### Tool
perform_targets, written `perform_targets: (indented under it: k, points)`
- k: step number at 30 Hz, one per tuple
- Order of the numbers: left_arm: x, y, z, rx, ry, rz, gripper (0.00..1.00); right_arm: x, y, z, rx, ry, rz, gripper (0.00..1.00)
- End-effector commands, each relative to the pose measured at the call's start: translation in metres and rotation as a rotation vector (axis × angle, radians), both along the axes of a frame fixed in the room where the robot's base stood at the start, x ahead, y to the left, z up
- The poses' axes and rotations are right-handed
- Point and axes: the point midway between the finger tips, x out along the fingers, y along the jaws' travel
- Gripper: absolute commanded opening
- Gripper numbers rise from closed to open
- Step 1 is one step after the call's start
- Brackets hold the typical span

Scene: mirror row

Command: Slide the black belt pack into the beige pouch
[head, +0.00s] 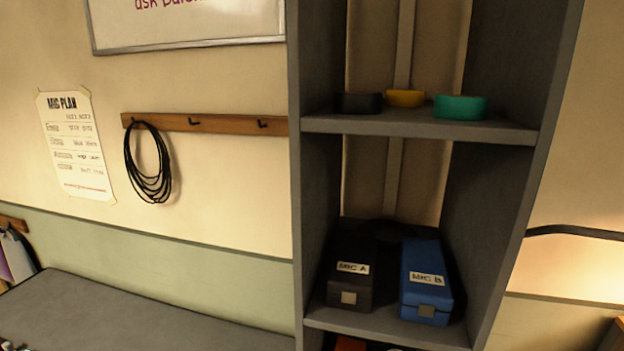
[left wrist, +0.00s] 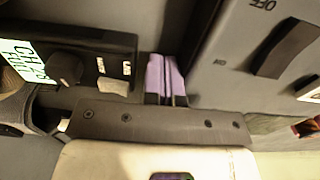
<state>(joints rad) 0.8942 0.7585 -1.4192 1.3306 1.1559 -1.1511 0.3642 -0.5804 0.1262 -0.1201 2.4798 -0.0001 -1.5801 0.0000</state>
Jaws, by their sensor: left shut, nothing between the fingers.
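My left gripper (left wrist: 166,62) shows in the left wrist view as two narrow purple-tipped fingers side by side, shut with nothing between them. In that view a black device (left wrist: 100,62) with a lit green display, a dark knob and small white labels lies to the left of the fingers. I cannot tell whether it is the black belt pack. I see no beige pouch in either view. My right gripper is in neither view, and neither arm shows in the head view.
A large grey panel (left wrist: 237,60) with OFF lettering and a dark switch stands right of the fingers. The grey bench top (head: 130,315) looks mostly clear.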

Motion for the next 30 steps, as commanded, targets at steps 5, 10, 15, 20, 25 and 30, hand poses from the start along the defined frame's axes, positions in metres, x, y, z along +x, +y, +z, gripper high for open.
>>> perform_targets:
  k: [5,10,15,20,25,30]
  points:
    - [0.000,-0.001,0.000,0.000,0.000,-0.001,0.00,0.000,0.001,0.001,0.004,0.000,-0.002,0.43]
    - [-0.001,-0.004,0.001,-0.001,0.001,-0.001,0.00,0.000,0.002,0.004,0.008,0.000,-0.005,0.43]
    - [-0.003,-0.010,0.001,0.000,0.001,-0.001,0.00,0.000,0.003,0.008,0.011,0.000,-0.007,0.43]
    - [-0.005,-0.016,0.001,0.000,0.002,-0.001,0.00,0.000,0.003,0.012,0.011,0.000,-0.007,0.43]
    - [-0.006,-0.022,0.001,-0.001,0.001,-0.001,0.00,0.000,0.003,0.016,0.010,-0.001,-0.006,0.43]
    - [-0.007,-0.025,0.000,0.000,0.000,-0.001,0.00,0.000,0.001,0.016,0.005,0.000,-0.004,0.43]
